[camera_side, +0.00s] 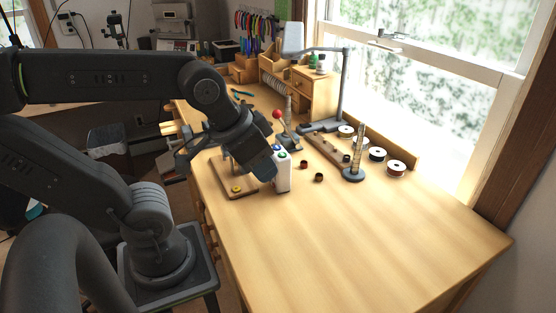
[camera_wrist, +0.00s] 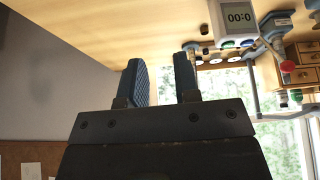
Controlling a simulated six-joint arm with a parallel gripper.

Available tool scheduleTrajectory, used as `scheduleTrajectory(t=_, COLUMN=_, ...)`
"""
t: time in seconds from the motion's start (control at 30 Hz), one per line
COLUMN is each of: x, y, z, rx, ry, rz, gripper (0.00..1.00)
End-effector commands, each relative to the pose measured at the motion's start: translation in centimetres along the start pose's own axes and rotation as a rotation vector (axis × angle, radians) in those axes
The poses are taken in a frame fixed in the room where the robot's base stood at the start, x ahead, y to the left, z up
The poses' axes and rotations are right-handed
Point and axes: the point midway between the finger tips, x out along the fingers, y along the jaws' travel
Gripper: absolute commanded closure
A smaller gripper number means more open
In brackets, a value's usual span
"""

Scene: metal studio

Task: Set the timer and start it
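The timer (camera_side: 283,174) is a white upright box on the wooden bench, with a green button and a blue button on its top. In the wrist view the timer (camera_wrist: 233,20) is upside down at the upper right, and its display reads 0:00. My gripper (camera_side: 268,168) is close beside the timer, on its left in the side view, and hides part of it. In the wrist view my gripper (camera_wrist: 163,65) has a gap between its two blue fingers and nothing in it. Whether a finger touches the timer cannot be told.
A lever with a red ball knob (camera_side: 277,114) stands behind the timer. A wooden board (camera_side: 232,188) is left of it. A ring-stacked post (camera_side: 354,160), spools (camera_side: 396,167) and a desk lamp (camera_side: 341,90) are to the right. The front of the bench (camera_side: 360,240) is clear.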

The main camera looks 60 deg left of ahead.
Motion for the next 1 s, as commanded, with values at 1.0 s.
scheduleTrajectory(t=1.0, x=-3.8, y=-13.5, z=-13.5, rx=-1.507, ry=-0.369, rz=-0.380, gripper=1.00)
